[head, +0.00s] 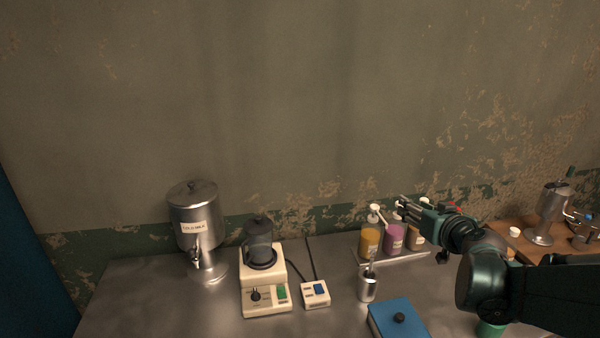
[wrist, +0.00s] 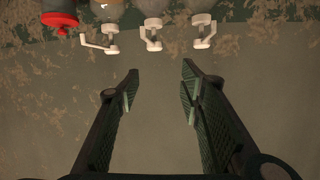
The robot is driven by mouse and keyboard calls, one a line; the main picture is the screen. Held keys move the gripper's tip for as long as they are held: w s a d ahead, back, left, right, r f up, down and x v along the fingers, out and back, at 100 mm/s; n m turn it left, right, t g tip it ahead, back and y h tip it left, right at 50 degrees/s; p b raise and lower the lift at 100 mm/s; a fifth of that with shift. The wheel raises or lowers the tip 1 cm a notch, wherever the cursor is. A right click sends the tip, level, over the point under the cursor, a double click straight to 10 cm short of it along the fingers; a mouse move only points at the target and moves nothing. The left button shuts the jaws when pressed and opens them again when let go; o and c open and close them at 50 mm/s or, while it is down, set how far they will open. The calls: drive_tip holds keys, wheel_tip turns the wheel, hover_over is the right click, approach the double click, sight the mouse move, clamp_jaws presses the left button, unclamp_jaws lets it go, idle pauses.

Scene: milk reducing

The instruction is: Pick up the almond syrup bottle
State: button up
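Several pump bottles stand in a row at the back of the metal counter: a yellow one (head: 370,239), a purple one (head: 395,238) and a brownish one (head: 416,238) partly behind my gripper. Their labels are too small to read, so I cannot tell which is almond syrup. My gripper (head: 402,206) is above the purple and brownish bottles. In the wrist view my gripper (wrist: 160,85) is open, with only wall between its fingers. White pump heads (wrist: 110,30), (wrist: 153,33), (wrist: 203,30) show at the top edge, beyond the fingertips.
A red-capped container (wrist: 60,19) is beside the pumps in the wrist view. A steel cup (head: 367,289) and blue box (head: 398,320) stand before the bottles. A blender (head: 262,275), scale-like device (head: 315,295) and steel dispenser (head: 195,225) are left. The wall is behind.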

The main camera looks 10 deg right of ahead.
drive_tip(key=s+d+m+t+h, duration=0.1)
drive_tip(key=s+d+m+h, duration=0.2)
drive_tip(key=d, duration=1.5)
drive_tip(key=m+g+h, duration=0.1)
drive_tip(key=m+h, duration=0.1)
drive_tip(key=h, duration=0.4)
hover_over(515, 229)
drive_tip(key=v, duration=0.3)
wheel_tip(515, 229, down, 2)
drive_tip(key=shift+d+f, duration=0.1)
drive_tip(key=shift+f, duration=0.1)
drive_tip(key=shift+f, duration=0.15)
drive_tip(key=shift+f, duration=1)
drive_tip(key=shift+f, duration=0.15)
drive_tip(key=shift+f+b, duration=0.95)
drive_tip(key=shift+f, duration=1.2)
drive_tip(key=shift+x, duration=1.55)
drive_tip(key=shift+c, duration=0.6)
